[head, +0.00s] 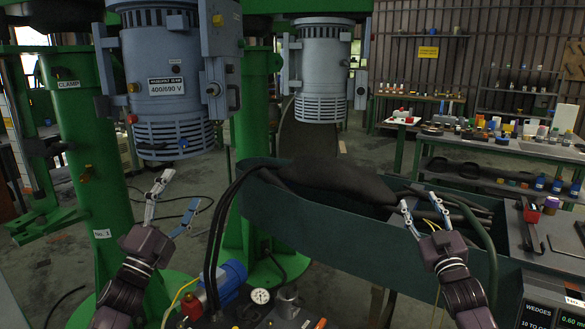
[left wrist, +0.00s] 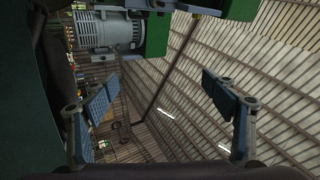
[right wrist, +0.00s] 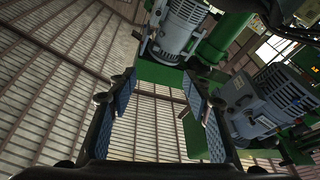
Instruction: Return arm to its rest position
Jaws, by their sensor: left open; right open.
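My left gripper (head: 172,205) is raised in the left half of the head view, in front of the green columns, below the large grey motor. Its blue-padded fingers are spread apart and empty, as the left wrist view also shows (left wrist: 160,115). My right gripper (head: 420,220) is raised in front of the long dark green trough at the right. Its fingers stand apart with nothing between them in the right wrist view (right wrist: 158,105). Both wrist views look up toward the roof and the motors.
A large grey motor (head: 166,85) hangs at upper left, with another motor (head: 321,70) behind. The dark green trough (head: 330,238) holds a dark bulky item. A pressure gauge (head: 260,296) and blue motor (head: 226,278) stand low in front. Cluttered benches (head: 490,145) stand at the right.

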